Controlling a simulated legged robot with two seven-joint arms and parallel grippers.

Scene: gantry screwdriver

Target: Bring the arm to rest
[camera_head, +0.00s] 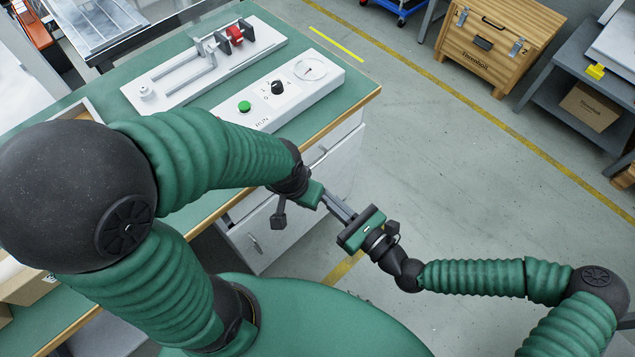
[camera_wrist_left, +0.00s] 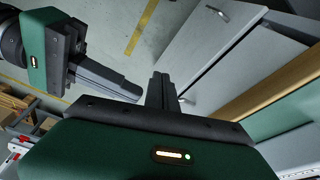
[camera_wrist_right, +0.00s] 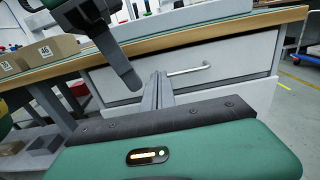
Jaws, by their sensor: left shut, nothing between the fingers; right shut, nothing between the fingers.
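My left gripper (camera_head: 341,210) reaches in from the left, past the bench's front edge. Its fingers are together and empty in the left wrist view (camera_wrist_left: 161,88). My right gripper (camera_head: 332,201) comes in from the right and points toward the left one. Its fingers are together and empty in the right wrist view (camera_wrist_right: 157,88). The two grippers are close together and their fingers overlap in the head view; I cannot tell whether they touch. Both are in front of the bench's drawer fronts, over the floor.
The green bench (camera_head: 358,91) holds a control box (camera_head: 310,86) with a green button (camera_head: 244,106) and black knob (camera_head: 278,87). Behind it is a white fixture plate (camera_head: 180,90) with a red part (camera_head: 235,35). A wooden crate (camera_head: 490,50) stands far off. Open floor lies to the right.

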